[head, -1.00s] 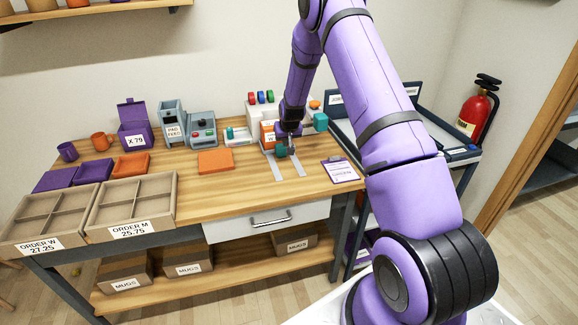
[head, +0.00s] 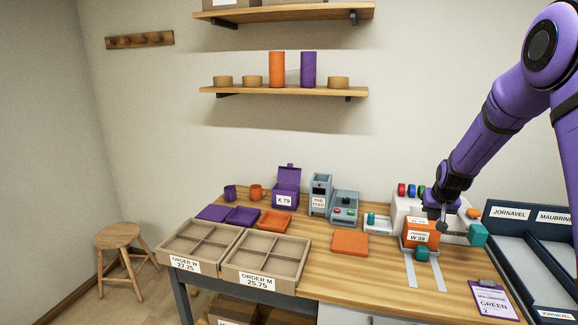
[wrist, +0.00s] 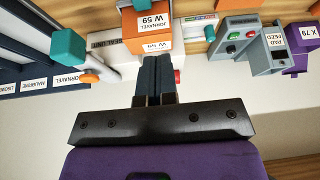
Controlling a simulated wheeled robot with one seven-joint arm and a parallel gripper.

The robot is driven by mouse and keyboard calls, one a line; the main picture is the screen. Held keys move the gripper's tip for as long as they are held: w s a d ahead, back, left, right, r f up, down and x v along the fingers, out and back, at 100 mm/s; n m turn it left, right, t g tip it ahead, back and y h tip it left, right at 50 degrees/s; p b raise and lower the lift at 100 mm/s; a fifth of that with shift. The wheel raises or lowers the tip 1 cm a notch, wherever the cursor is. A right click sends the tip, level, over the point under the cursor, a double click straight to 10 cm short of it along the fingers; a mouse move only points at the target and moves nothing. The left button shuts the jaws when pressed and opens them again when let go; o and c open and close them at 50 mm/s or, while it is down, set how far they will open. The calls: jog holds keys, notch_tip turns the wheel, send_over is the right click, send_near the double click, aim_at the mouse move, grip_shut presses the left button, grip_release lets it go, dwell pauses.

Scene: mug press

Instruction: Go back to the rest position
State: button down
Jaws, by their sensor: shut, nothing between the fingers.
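The orange box (wrist: 148,28) lies just beyond the fingertips there. I cannot tell whether the fingers touch it. My purple arm reaches in from the right edge of the head view.
The wooden bench (head: 330,280) holds two divided cardboard trays (head: 262,283), coloured trays, mugs and small grey machines. A clipboard (head: 494,301) lies at the right, beside a dark labelled rack (head: 530,217). A stool (head: 120,240) stands left. Shelves hang above; the wall between is clear.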

jog(key=s+a+r+n, duration=0.1)
jog(key=s+a+r, duration=0.4)
jog(key=s+r, duration=0.5)
jog(key=s+a+r, duration=0.5)
jog(key=s+r, duration=0.4)
jog(key=r, duration=0.2)
jog(key=s+a+r, duration=0.1)
jog(key=s+a, duration=0.1)
jog(key=s, duration=1)
jog(key=s+a+r+n+y, duration=0.1)
jog(key=s+a+r, duration=0.1)
jog(key=s, duration=1)
jog(key=shift+s+n, duration=0.3)
